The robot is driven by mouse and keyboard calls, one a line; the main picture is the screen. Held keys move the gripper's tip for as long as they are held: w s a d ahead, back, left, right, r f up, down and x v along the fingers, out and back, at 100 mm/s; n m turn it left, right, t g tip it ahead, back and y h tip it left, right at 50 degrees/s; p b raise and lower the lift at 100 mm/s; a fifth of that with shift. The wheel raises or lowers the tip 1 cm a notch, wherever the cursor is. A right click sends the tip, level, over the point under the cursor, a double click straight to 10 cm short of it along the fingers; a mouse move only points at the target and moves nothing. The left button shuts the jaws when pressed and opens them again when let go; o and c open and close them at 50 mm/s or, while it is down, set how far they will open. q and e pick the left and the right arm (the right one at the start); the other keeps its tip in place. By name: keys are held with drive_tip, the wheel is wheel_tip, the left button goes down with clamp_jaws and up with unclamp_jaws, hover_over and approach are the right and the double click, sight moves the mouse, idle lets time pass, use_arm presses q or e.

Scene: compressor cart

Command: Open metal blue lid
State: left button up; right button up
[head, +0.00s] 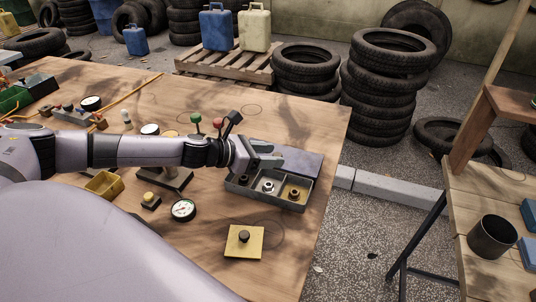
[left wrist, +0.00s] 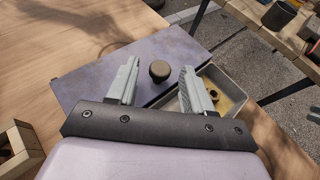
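The blue-grey metal lid (head: 300,163) lies flat along the far side of the metal box (head: 262,197) on the table. The box's near compartments show uncovered, with a silver nut (head: 268,187) and a brass nut (head: 294,194). In the left wrist view the lid (left wrist: 100,80) carries a dark round knob (left wrist: 159,71). My left gripper (head: 268,154) is over the lid. Its fingers (left wrist: 160,74) are apart, one on either side of the knob in that view; I cannot tell whether they touch it. My right gripper is not in view.
A yellow plate with a black knob (head: 244,240), a gauge (head: 183,209) and a yellow tray (head: 104,185) lie nearby. Levers with green and red knobs stand behind my left arm. The table's right edge is close to the box. A side bench holds a dark cup (head: 492,238).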

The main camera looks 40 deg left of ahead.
sight(245, 177)
use_arm(q)
drive_tip(key=shift+s, duration=0.15)
drive_tip(key=shift+s+a, duration=0.25)
drive_tip(key=b+v, duration=0.2)
drive_tip(key=v, duration=0.2)
drive_tip(key=shift+s, duration=0.1)
drive_tip(key=shift+s+a+r+b, duration=0.15)
drive_tip(key=shift+s+a+b, duration=0.1)
drive_tip(key=shift+b, duration=0.1)
drive_tip(key=shift+s+a+r+b, duration=0.25)
drive_tip(key=shift+s+r+b, duration=0.05)
drive_tip(key=shift+s, duration=0.1)
drive_tip(key=shift+s+r, duration=0.1)
drive_tip(key=shift+r, duration=0.1)
